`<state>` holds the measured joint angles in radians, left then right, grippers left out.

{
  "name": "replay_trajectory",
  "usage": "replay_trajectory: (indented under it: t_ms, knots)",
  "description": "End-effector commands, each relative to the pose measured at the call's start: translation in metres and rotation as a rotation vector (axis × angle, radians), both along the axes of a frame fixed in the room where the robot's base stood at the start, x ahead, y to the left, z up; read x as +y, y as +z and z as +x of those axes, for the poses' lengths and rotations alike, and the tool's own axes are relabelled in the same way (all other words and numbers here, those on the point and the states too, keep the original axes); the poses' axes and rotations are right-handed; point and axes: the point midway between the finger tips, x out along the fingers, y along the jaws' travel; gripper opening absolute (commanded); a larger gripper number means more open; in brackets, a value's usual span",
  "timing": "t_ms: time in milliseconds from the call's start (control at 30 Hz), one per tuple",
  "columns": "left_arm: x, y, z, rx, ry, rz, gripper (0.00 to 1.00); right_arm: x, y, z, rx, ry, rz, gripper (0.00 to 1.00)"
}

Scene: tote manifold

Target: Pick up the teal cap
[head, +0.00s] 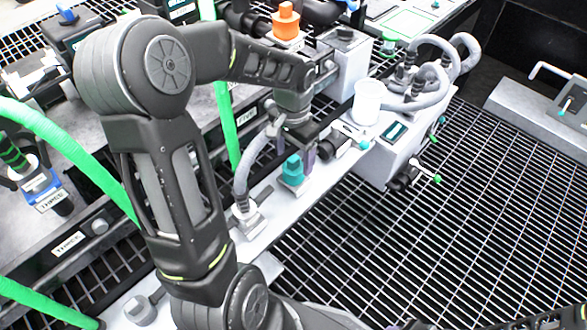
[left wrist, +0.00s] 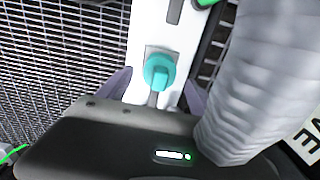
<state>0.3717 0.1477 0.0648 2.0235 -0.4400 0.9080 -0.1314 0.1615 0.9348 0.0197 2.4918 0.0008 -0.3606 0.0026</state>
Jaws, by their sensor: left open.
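The teal cap (head: 292,169) stands on a small square base on the white ledge, near the middle of the head view. In the left wrist view the teal cap (left wrist: 158,71) shows from above, with a round body and a raised grip bar. My left gripper (head: 298,155) points down at the cap and is open and empty. In the left wrist view its purple-grey fingers lie on either side of the cap, which sits between them or just beyond their tips; I cannot tell the exact height gap. My right gripper is not in view.
A grey ribbed hose (head: 243,170) rises just left of the cap and fills the right of the left wrist view (left wrist: 255,80). An orange cap (head: 286,20) and a white cylinder (head: 367,101) stand farther back. Open grating (head: 450,230) lies to the right.

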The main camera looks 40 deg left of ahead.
Motion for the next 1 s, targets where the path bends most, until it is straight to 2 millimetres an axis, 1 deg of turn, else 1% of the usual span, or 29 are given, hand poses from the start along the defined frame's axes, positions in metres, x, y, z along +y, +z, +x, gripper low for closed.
replay_trajectory:
  t_ms: [33,100,200,300,400,967,1000]
  knots:
    - [0.000,-0.010,-0.001,0.003,0.000,-0.001,0.75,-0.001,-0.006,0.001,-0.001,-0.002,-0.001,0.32]
    - [-0.001,-0.021,-0.002,0.005,0.001,-0.002,0.75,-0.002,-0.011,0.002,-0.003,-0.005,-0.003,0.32]
    - [-0.001,-0.036,-0.002,0.004,0.001,-0.002,0.75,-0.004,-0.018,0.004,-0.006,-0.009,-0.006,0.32]
    - [-0.001,-0.046,-0.001,0.002,0.000,-0.001,0.75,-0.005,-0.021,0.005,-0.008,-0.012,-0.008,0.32]
    - [-0.001,-0.048,-0.001,0.001,0.000,-0.001,0.75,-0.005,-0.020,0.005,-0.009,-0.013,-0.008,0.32]
    - [-0.001,-0.047,-0.001,0.001,0.000,-0.001,0.75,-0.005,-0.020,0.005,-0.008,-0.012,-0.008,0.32]
    - [-0.001,-0.047,-0.001,0.001,0.000,-0.001,0.71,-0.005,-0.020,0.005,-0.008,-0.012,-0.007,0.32]
